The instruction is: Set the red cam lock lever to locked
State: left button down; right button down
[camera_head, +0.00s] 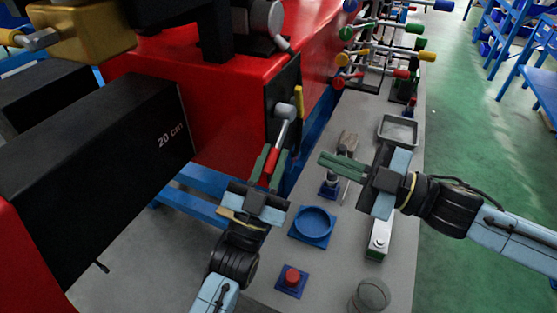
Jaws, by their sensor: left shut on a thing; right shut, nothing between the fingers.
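The cam lock lever has a grey shaft (284,125) and a red grip (270,168). It hangs down and slightly left from a pivot on a dark plate on the red machine's side. My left gripper (268,160) is shut on the red grip, with green fingers on both sides of it. The fingers hide part of the grip. No locked or unlocked marking is readable. My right gripper (321,161) is shut and empty, above the grey bench and right of the lever, apart from it.
A yellow part (299,100) sits beside the lever pivot. The grey bench (340,240) holds a blue round dish (312,223), a red button on a blue base (292,277) and a grey tray (397,131). A black block marked 20 cm (100,165) stands left.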

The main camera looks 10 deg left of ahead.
pick_arm(q)
jog(key=shift+r, duration=0.1)
pick_arm(e)
jog(key=s+a+r+g, duration=0.1)
jog(key=a+r+g, duration=0.1)
jog(key=a, duration=0.9)
jog(key=shift+y, duration=0.4)
jog(key=shift+w+d+f, duration=0.3)
jog(key=shift+f, duration=0.3)
jog(key=shift+w+d+f, duration=0.25)
jog(key=shift+f, duration=0.3)
jog(key=shift+w+d+f, duration=0.3)
jog(key=shift+f, duration=0.3)
